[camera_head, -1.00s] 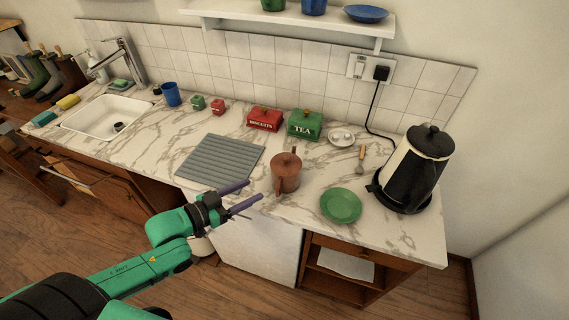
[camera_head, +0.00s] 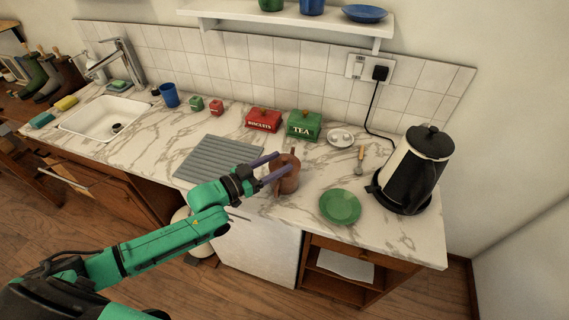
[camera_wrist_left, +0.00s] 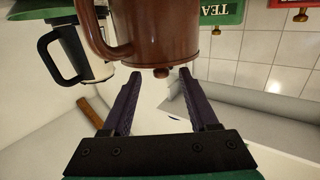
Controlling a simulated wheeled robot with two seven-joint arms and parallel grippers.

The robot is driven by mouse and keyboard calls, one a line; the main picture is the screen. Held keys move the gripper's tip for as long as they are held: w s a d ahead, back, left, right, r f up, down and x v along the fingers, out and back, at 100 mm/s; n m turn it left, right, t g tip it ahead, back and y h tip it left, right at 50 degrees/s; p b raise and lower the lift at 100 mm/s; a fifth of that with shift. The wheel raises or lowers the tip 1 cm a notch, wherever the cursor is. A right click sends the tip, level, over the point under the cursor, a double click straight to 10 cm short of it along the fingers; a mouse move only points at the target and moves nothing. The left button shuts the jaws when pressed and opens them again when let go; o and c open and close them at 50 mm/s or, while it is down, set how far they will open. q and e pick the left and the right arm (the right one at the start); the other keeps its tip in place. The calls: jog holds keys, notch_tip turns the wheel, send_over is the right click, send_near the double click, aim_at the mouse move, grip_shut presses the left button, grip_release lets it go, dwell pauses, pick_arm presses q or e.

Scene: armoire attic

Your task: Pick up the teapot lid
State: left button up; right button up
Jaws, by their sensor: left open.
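The brown teapot (camera_head: 288,184) stands on the marble counter, partly covered in the head view by my left gripper (camera_head: 279,163). Its lid (camera_head: 291,158) is on top. In the left wrist view the teapot (camera_wrist_left: 165,35) appears upside down, with its handle at the left and the small lid knob (camera_wrist_left: 161,72) pointing down. My left gripper (camera_wrist_left: 160,76) is open and empty. In that view the knob lies between its fingertips, but I cannot tell whether it is at their depth. My right gripper is not in view.
A green plate (camera_head: 340,207) and a black-and-cream kettle (camera_head: 413,170) stand to the right. A grey ribbed mat (camera_head: 212,158) lies left of the teapot. The green tea tin (camera_head: 304,125) and red biscuit tin (camera_head: 263,120) stand behind.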

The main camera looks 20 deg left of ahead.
aim_at(282, 160)
pick_arm(q)
jog(key=x, duration=0.3)
jog(key=shift+w, duration=0.15)
jog(key=shift+a, duration=0.1)
grip_shut()
jog(key=shift+r, duration=0.15)
